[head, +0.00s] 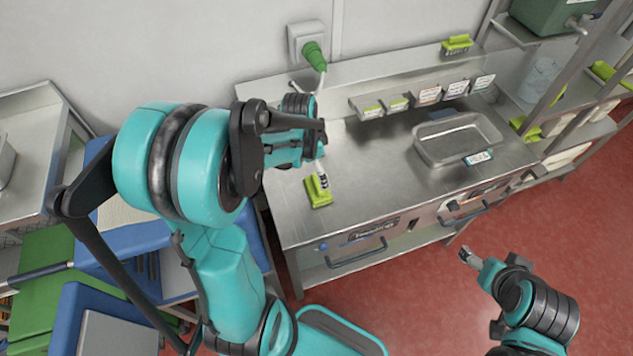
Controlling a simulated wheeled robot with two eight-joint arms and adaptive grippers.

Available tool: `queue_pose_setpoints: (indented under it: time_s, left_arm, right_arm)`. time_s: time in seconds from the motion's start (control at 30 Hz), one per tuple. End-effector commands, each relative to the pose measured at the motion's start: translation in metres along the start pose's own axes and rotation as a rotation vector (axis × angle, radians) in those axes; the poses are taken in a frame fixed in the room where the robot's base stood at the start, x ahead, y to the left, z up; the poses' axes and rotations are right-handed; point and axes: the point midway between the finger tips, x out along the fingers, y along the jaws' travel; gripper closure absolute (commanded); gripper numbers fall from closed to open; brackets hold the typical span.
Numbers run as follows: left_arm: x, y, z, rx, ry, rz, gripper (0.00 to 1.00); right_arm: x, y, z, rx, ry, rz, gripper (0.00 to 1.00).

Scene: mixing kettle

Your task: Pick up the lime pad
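A lime pad (318,194) with a raised handle lies on the steel counter near its front left edge. My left gripper (322,174) comes down over the pad from above, with its fingertips at the pad's raised part. I cannot tell whether the fingers touch it or are closed around it, since the gripper hides the far side. My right gripper (467,255) hangs in front of the counter, over the red floor, far from the pad. Its fingers are too small to read.
A steel basin (457,143) sits at the counter's right. Another lime block (457,44) rests on the back ledge above a row of labelled holders (430,96). A green plug (314,55) is in the wall behind my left arm. Open shelving stands at the right.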

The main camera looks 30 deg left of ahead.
Motion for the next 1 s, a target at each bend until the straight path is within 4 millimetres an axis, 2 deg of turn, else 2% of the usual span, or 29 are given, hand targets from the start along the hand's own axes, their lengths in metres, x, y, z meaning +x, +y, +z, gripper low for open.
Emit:
queue_pose_setpoints:
  time_s: [0.13, 0.63, 0.77, 0.97, 1.0]
  left_arm:
    - [0.020, -0.006, 0.004, 0.035, -0.010, 0.023, 0.00]
    - [0.086, -0.009, 0.010, 0.039, -0.010, 0.025, 0.00]
    - [0.093, -0.009, 0.010, 0.039, -0.010, 0.024, 0.00]
    - [0.093, -0.009, 0.010, 0.039, -0.010, 0.024, 0.00]
    - [0.093, -0.009, 0.010, 0.039, -0.010, 0.024, 0.08]
  right_arm:
    - [0.005, 0.000, 0.003, 0.000, 0.000, 0.000, 0.24]
    - [0.022, 0.000, 0.015, 0.000, 0.000, 0.000, 0.24]
    - [0.023, 0.000, 0.016, 0.000, 0.000, 0.000, 0.24]
    - [0.022, 0.000, 0.016, 0.000, 0.000, 0.000, 0.24]
    - [0.022, 0.000, 0.016, 0.000, 0.000, 0.000, 0.24]
